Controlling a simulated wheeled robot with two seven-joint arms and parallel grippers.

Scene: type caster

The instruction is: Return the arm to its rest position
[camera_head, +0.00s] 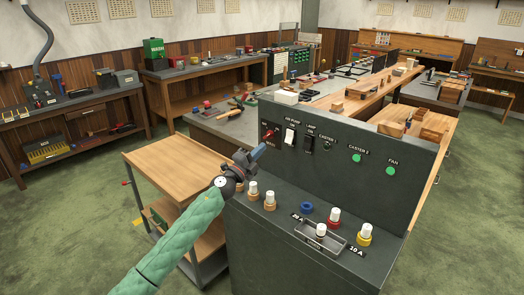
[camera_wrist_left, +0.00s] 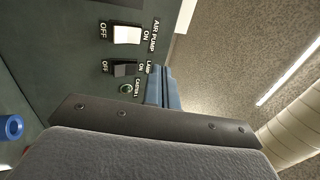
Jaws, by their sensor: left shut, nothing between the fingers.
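My left arm comes in from the bottom left with a green sleeve. Its gripper (camera_head: 258,152) has blue fingers that are closed together with nothing between them. It is in front of the upright face of the dark control panel (camera_head: 415,185), just below the red switch (camera_head: 268,134) at its left end. Whether the fingertips touch the panel cannot be told. In the left wrist view the shut blue fingers (camera_wrist_left: 164,88) show beside the white air pump switch (camera_wrist_left: 127,35) and the dark lamp switch (camera_wrist_left: 124,70). My right gripper is not in view.
On the panel's ledge stand several fuses, including a red one (camera_head: 333,218) and a yellow one (camera_head: 364,235), a blue ring (camera_head: 306,207) and a small metal tray (camera_head: 308,238). A wooden cart (camera_head: 165,160) stands close at left. Green floor lies open further left.

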